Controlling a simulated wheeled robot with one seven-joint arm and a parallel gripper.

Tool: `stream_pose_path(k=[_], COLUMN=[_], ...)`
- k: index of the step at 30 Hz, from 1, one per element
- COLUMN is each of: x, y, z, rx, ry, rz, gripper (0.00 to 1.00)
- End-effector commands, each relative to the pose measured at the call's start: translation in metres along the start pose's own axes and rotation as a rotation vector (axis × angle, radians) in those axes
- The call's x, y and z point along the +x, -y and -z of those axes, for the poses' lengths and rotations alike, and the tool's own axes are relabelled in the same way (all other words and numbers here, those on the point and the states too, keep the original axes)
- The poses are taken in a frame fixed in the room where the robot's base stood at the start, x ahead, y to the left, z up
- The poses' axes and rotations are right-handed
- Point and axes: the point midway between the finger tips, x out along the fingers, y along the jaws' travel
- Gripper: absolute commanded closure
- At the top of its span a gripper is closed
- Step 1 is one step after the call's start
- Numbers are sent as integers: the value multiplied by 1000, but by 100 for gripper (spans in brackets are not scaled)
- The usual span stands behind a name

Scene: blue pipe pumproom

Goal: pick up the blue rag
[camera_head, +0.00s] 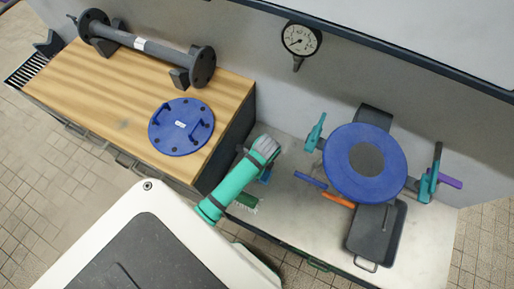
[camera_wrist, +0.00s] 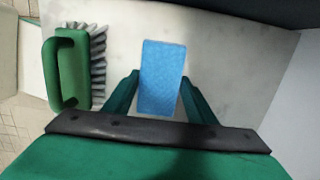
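The blue rag (camera_wrist: 163,78) is a light-blue, textured rectangle on the pale worktop in the wrist view. My gripper (camera_wrist: 160,84) is open, with one dark green finger at each side of the rag in the picture. A narrow gap shows between the fingers and the rag's edges. I cannot tell how far the fingertips are above the worktop.
A green brush (camera_wrist: 70,68) with grey bristles lies left of the rag, close to the left finger. Right of the rag, the worktop (camera_head: 290,222) is clear until a blue-handled tool (camera_head: 311,180), an orange-handled tool (camera_head: 338,200), a large blue disc (camera_head: 337,181) and a dark tray (camera_head: 392,238).

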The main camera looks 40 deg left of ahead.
Motion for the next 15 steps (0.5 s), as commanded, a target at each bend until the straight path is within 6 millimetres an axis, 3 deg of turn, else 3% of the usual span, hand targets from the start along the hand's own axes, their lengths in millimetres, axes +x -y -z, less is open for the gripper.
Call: stream_pose_path(k=[2,10,15], x=[0,-1,-17], y=[0,0,1], z=[0,0,-2], rx=[0,0,0], ry=[0,0,0], rz=[0,1,3], gripper=[71,71,71])
